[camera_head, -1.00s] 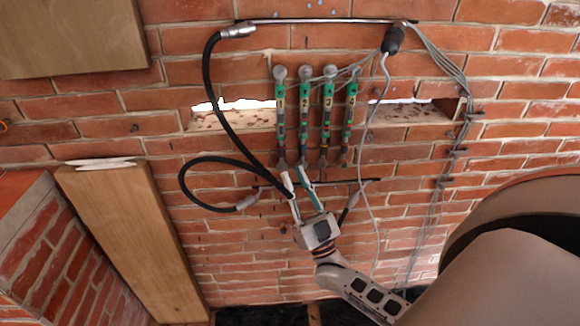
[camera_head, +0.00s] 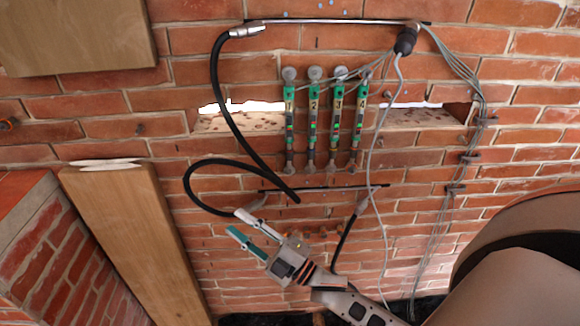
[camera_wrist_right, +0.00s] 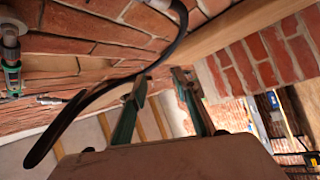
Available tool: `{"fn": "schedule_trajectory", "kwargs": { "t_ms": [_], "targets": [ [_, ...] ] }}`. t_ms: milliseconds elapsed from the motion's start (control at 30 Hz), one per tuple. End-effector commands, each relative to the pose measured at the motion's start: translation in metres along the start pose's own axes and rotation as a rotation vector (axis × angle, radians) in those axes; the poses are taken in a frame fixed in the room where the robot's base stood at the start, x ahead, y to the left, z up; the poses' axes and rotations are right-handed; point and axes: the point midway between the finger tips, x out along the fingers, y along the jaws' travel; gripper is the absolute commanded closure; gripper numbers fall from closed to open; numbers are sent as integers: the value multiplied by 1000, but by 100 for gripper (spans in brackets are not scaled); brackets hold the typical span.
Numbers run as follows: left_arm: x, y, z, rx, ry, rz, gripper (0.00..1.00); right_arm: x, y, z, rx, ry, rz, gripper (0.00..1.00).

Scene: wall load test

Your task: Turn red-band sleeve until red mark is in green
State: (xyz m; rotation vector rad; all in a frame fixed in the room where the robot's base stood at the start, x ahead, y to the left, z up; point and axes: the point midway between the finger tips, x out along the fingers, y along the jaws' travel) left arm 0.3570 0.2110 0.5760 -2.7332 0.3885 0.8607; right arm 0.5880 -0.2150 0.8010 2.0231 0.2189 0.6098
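Several upright green gauge-like units with number labels, such as the one marked 2 (camera_head: 314,105), stand in a row against the brick wall in the head view. Small red and dark bands show below their green parts. I cannot tell which is the red-band sleeve or where its mark points. My right gripper (camera_head: 238,222) is below and left of the row, apart from it. Its two fingers are spread and nothing shows between them. The right wrist view shows the open fingers (camera_wrist_right: 160,82), with part of one unit (camera_wrist_right: 12,75) at the left edge. My left gripper is not in view.
A black hose (camera_head: 230,110) loops from the upper bar (camera_head: 340,21) close to my right gripper. A lower bar (camera_head: 330,188) runs beneath the units. Grey cables (camera_head: 475,130) hang at the right. A wooden board (camera_head: 130,220) leans at the left.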

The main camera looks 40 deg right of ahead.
Motion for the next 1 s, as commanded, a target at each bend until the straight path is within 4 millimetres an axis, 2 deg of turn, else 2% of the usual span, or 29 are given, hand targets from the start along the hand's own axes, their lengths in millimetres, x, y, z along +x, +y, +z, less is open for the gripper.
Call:
{"fn": "schedule_trajectory", "kwargs": {
  "t_ms": [33, 133, 233, 333, 467, 500, 700, 833, 1000],
  "targets": [
    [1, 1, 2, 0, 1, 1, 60, 1, -19, -1, -131, -20, -66, 70],
    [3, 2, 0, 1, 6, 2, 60, 3, -43, 5, -432, -69, -187, 70],
    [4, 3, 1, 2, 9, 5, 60, 2, -51, 19, -739, -133, -282, 70],
    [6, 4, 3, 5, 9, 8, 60, -1, -43, 35, -1047, -217, -357, 70],
    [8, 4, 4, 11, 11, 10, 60, -10, -8, 52, -1438, -369, -427, 70],
    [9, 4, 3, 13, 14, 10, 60, -13, 8, 56, -1552, -426, -443, 70],
    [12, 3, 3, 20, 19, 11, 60, -37, 90, 51, -1993, -728, -494, 70],
    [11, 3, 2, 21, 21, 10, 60, -50, 125, 41, -2132, -869, -507, 70],
    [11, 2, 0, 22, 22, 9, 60, -52, 143, 38, -2184, -934, -510, 70]
  ]
}}
